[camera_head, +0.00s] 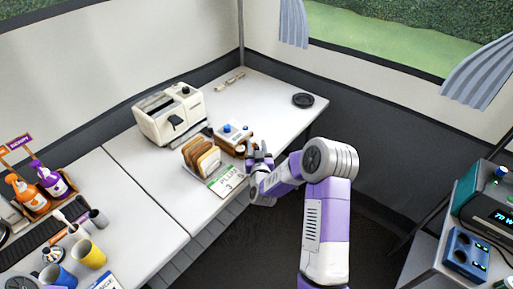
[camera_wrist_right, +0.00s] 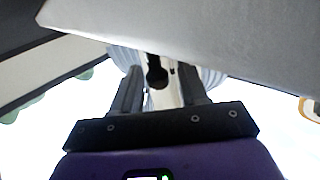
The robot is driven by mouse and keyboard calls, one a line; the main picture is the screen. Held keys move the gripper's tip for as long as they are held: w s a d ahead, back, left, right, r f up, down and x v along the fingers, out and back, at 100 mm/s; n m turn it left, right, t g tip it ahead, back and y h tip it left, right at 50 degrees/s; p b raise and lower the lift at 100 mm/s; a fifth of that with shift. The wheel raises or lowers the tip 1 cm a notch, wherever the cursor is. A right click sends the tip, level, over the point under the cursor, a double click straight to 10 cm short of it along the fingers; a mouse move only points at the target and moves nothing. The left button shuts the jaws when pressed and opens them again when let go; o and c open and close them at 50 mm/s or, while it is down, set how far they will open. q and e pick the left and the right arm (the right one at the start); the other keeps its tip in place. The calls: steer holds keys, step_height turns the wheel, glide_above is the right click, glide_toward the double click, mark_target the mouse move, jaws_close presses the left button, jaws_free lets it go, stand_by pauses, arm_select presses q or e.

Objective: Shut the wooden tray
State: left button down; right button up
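A small white box with blue knobs (camera_head: 233,134) stands on the table in the head view. A brown wooden part, which looks like the wooden tray (camera_head: 240,151), shows low at its front, partly hidden by my right gripper. How far the tray stands out is too small to tell. My right gripper (camera_head: 259,151) is close beside the box's right front, at the table edge. In the right wrist view my right gripper (camera_wrist_right: 160,80) has its fingers apart. A dark round knob (camera_wrist_right: 157,74) shows between or beyond them; contact cannot be told. My left gripper is not in view.
A rack of bread slices (camera_head: 201,156) and a green-white card (camera_head: 226,180) are left of my right gripper. A cream toaster (camera_head: 168,114) stands behind. A black dish (camera_head: 303,100) lies at the far right of the table. The table (camera_head: 270,105) is clear behind the box.

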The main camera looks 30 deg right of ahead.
steer(key=shift+s, duration=0.1)
steer(key=p+v, duration=0.1)
steer(key=v, duration=0.6)
steer(key=shift+s+a, duration=0.15)
steer(key=shift+s, duration=0.05)
